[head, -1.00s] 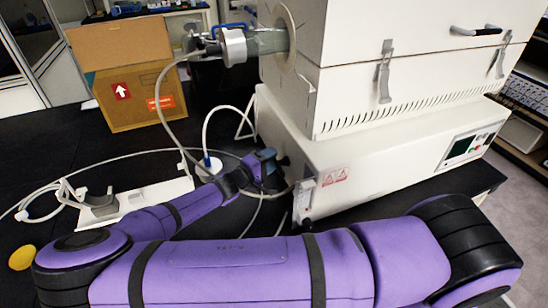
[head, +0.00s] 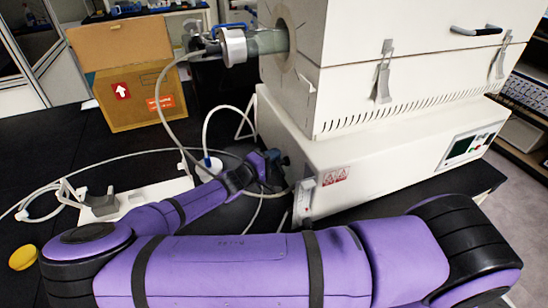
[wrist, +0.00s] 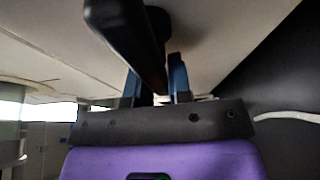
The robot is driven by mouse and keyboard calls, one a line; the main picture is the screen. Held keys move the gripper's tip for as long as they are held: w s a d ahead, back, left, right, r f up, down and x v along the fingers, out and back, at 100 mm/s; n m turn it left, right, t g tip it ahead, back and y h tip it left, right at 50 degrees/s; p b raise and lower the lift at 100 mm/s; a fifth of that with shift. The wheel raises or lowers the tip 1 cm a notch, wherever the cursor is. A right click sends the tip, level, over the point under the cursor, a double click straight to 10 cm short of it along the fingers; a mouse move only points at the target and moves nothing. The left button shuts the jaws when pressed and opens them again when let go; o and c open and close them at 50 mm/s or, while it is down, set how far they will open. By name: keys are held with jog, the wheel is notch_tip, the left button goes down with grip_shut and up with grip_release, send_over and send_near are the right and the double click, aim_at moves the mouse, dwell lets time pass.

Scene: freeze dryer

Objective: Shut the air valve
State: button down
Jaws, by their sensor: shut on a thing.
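The air valve shows in the wrist view as a black lever handle (wrist: 128,32) with a rounded black hub, against the pale face of the machine. My gripper (wrist: 160,84) has its two blue fingers on either side of the lever's lower end and is shut on it. In the head view my gripper (head: 276,160) is at the left side of the white dryer's base unit (head: 390,160), low down. There it mostly hides the valve, so I cannot read the lever's angle well.
A cardboard box (head: 135,90) stands at the back left. Pale hoses (head: 170,95) run from the glass tube to the black bench, close around my wrist. A white stand (head: 120,203) and a yellow object (head: 23,257) lie to the left.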

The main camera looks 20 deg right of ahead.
jog(key=n, duration=0.2)
jog(key=f+n+g+y, duration=0.1)
jog(key=n, duration=0.1)
jog(key=shift+s+f+g, duration=0.15)
jog(key=shift+g, duration=0.15)
jog(key=n, duration=0.1)
jog(key=f+n+g+y, duration=0.1)
jog(key=n, duration=0.1)
jog(key=shift+s+n+g, duration=0.3)
jog(key=shift+s, duration=0.05)
jog(key=n, duration=0.1)
jog(key=n+g, duration=0.1)
jog(key=s+n, duration=0.1)
jog(key=shift+f+g+y, duration=0.25)
jog(key=shift+g+y, duration=0.15)
jog(key=shift+s+f+n+g, duration=0.1)
jog(key=shift+s+n+g, duration=0.2)
jog(key=shift+n+g, duration=0.3)
jog(key=shift+s+n+g, duration=0.25)
jog(key=shift+n+g, duration=0.15)
jog(key=shift+n, duration=0.3)
jog(key=c, duration=1)
grip_release()
jog(key=shift+c, duration=0.2)
jog(key=shift+a, duration=0.1)
